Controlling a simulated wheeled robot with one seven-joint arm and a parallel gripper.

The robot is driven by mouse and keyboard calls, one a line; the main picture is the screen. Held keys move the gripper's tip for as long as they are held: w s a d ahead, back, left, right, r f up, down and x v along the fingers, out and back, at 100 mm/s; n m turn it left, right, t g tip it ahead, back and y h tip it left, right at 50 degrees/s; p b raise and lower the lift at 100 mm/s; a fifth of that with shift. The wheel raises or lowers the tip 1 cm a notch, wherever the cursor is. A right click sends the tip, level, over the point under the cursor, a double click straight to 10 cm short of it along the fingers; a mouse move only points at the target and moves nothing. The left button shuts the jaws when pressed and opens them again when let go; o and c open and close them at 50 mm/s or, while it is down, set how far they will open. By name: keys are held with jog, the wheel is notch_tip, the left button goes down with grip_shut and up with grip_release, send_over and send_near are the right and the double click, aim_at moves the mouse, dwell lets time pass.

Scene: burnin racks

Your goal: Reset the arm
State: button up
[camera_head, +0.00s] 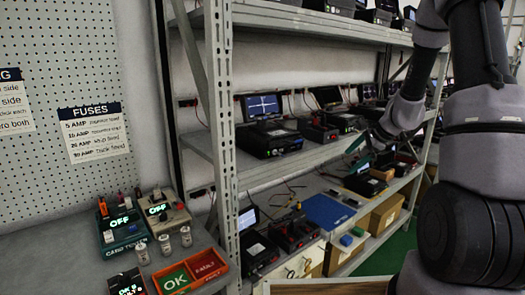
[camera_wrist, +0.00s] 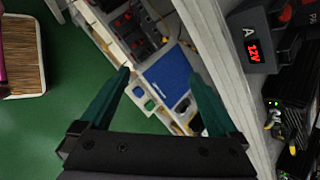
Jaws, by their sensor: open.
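My gripper (camera_wrist: 159,74) is open, with its two teal fingers spread wide and nothing between them. In the head view my arm comes in from the upper right and my gripper (camera_head: 358,153) is in front of the rack, between shelf levels. The metal rack (camera_head: 222,130) carries several electronic units with screens and cables. Below the fingers, in the wrist view, are a blue mat (camera_wrist: 168,80) and small blue and green pieces on a lower shelf, all apart from the fingers.
A bench at lower left holds two boxes reading OFF (camera_head: 122,222), small jars, a green OK tray (camera_head: 175,278) and a red FAULT tray (camera_head: 206,265). A pegboard (camera_head: 60,60) stands behind. Cardboard boxes (camera_head: 386,214) sit on the lower shelf. Green floor (camera_wrist: 60,125) is open beside the rack.

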jog(key=s+a+r+n, duration=0.4)
jog(key=s+r, duration=0.2)
jog(key=r, duration=0.3)
jog(key=s+a+r+n, duration=0.3)
jog(key=s+r, duration=0.3)
jog(key=r, duration=0.2)
jog(key=s+r+n+t+h, duration=0.1)
jog(key=s+r+n, duration=0.2)
jog(key=s, duration=0.5)
jog(key=s+r+n+h, duration=0.2)
jog(key=s+r+n, duration=0.2)
jog(key=s, duration=0.4)
jog(key=shift+s+d+r+t, duration=0.15)
jog(key=shift+s+r+t, duration=0.05)
jog(key=shift+r+t, duration=0.2)
